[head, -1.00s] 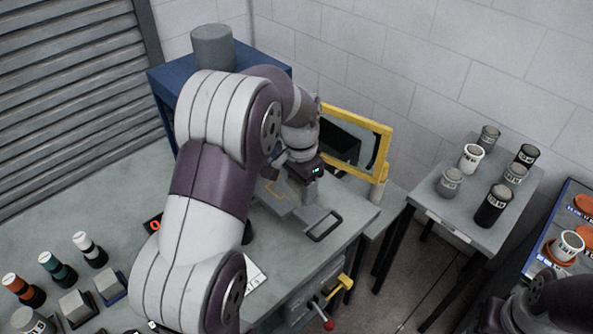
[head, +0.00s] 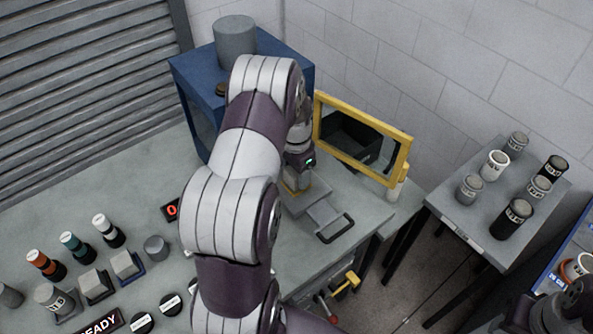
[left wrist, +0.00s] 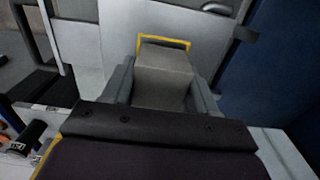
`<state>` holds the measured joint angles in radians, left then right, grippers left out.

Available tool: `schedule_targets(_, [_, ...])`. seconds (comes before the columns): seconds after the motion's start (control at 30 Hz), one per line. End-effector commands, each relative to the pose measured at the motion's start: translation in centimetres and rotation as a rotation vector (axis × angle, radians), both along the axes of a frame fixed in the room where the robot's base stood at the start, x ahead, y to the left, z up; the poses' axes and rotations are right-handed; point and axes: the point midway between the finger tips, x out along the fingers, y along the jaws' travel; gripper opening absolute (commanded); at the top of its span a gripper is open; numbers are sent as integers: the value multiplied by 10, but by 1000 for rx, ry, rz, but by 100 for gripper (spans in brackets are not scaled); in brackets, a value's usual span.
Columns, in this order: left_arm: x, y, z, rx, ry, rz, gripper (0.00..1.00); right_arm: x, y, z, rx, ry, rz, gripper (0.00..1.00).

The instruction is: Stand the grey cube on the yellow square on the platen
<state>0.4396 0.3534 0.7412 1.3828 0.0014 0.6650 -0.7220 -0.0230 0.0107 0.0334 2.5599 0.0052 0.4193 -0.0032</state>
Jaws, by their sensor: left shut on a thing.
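The grey cube (left wrist: 165,88) is between the jaws of my left gripper (left wrist: 162,95) in the left wrist view. In that view the far edge of the yellow square (left wrist: 165,40) shows just beyond the cube; the cube hides the rest. The pale platen (left wrist: 118,35) lies around it. In the head view my left gripper (head: 296,186) is low over the platen (head: 318,198), and my arm hides much of it. Whether the cube touches the platen I cannot tell.
A yellow-framed guard (head: 405,158) stands behind the platen, and a blue stand (head: 205,115) is at its left. A dark handle (head: 336,230) sticks out in front. Bottles (head: 75,245) and blocks (head: 93,285) fill the bench's left; a side table (head: 465,220) holds several jars.

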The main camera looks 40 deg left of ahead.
Motion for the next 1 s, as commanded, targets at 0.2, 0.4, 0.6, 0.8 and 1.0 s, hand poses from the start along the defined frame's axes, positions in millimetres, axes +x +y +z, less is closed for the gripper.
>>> schedule_targets(0.2, [1,0,-8,1,-2,0,16,0,0,2,0,0,0,43])
schedule_targets(0.4, [1,0,-12,1,-1,0,16,0,0,0,0,0,0,43])
schedule_targets(0.6, [0,0,-10,1,-1,0,83,0,0,1,0,0,0,43])
schedule_targets(0.8, [1,0,-6,1,-2,0,83,0,0,3,0,0,0,43])
schedule_targets(1.0, [2,0,32,4,-8,0,83,0,0,-8,0,0,0,43])
